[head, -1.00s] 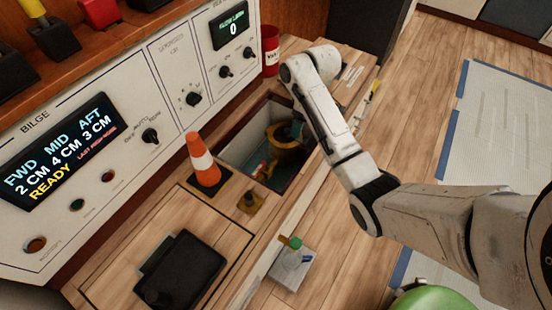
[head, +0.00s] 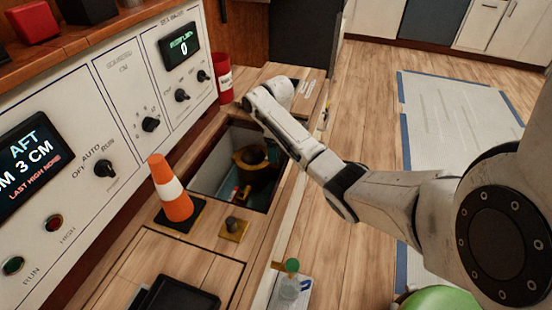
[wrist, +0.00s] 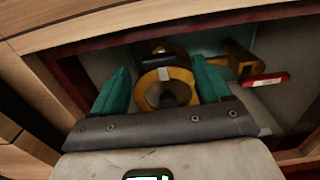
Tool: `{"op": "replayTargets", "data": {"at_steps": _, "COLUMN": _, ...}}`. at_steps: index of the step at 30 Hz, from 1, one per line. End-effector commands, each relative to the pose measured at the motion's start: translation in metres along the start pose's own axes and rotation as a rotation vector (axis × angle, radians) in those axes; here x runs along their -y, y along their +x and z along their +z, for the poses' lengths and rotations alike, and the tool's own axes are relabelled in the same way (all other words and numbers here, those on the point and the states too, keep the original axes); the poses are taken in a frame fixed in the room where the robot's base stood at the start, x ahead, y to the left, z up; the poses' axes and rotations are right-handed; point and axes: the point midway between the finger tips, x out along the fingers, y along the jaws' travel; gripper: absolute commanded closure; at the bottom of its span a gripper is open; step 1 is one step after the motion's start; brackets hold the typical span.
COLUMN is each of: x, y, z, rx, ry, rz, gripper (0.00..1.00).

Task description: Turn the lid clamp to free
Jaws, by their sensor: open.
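A yellow round fitting (wrist: 166,88) with a ring-shaped top and dark centre sits inside the open floor well. It also shows in the head view (head: 250,158). A dark block (wrist: 163,55) is at its far side; I cannot tell which part is the lid clamp. My gripper (wrist: 160,68) is open, its two teal fingers on either side of the ring in the wrist view. No contact can be made out, and the height gap is unclear. In the head view my arm reaches over the well's far edge, and the fingers cannot be made out.
A yellow pipe fitting with a red handle (wrist: 265,80) is right of the ring. The well's walls surround it closely. An orange cone (head: 170,190) and a small brass plate with a knob (head: 235,228) stand near the well. A control panel (head: 115,120) rises on the left.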

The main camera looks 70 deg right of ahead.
Motion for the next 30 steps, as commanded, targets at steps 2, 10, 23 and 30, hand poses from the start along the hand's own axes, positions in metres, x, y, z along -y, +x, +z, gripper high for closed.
{"op": "replayTargets", "data": {"at_steps": 2, "x": 0.000, "y": 0.014, "z": 0.000, "rx": 0.000, "ry": 0.000, "rz": 0.001, "gripper": 0.23}}
{"op": "replayTargets", "data": {"at_steps": 10, "x": 0.000, "y": 0.026, "z": 0.000, "rx": -0.001, "ry": 0.000, "rz": 0.001, "gripper": 0.23}}
{"op": "replayTargets", "data": {"at_steps": 23, "x": 0.000, "y": 0.026, "z": 0.000, "rx": -0.001, "ry": 0.000, "rz": 0.000, "gripper": 0.43}}
{"op": "replayTargets", "data": {"at_steps": 30, "x": 0.000, "y": 0.026, "z": 0.000, "rx": -0.001, "ry": 0.000, "rz": 0.000, "gripper": 0.66}}
